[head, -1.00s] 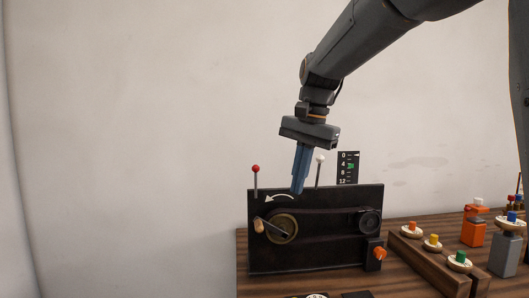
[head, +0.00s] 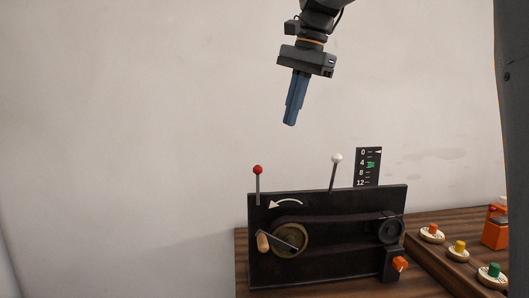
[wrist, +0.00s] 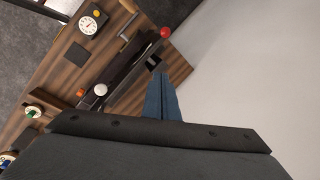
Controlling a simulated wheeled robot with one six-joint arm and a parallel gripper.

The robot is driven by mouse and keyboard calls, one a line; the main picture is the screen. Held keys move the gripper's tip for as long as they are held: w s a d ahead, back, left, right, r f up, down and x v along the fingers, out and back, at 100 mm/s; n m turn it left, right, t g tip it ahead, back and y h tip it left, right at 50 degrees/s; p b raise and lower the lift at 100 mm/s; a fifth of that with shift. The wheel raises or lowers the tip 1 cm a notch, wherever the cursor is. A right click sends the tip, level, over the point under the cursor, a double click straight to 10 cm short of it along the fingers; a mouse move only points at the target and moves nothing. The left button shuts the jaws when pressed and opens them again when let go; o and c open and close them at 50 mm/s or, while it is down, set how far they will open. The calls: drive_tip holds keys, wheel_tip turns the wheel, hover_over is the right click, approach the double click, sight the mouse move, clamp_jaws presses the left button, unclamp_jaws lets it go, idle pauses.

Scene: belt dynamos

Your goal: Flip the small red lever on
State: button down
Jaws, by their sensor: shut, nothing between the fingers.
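The red-knobbed lever (head: 257,171) stands upright on a thin rod at the top left of the black dynamo panel (head: 330,250). Its red ball also shows in the wrist view (wrist: 166,32). A white-knobbed lever (head: 336,159) stands on the panel's top edge further right, leaning slightly right; its ball is in the wrist view (wrist: 100,90). My gripper (head: 290,122) is shut and empty, pointing down in the air above the panel, between the two levers in the picture and apart from both. Its blue fingers also show in the wrist view (wrist: 162,78).
The panel carries a crank wheel (head: 289,240), a belt, a small wheel and an orange knob (head: 400,264). A black scale (head: 368,167) stands behind it. Coloured buttons (head: 459,250) sit at right. A dial box (wrist: 88,24) lies on the table. The wall stands behind.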

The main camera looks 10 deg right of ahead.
drive_tip(key=p, duration=0.3)
hover_over(258, 186)
drive_tip(key=w+d, duration=0.1)
drive_tip(key=d, duration=0.2)
drive_tip(key=shift+f, duration=5.15)
drive_tip(key=shift+w+a, duration=0.1)
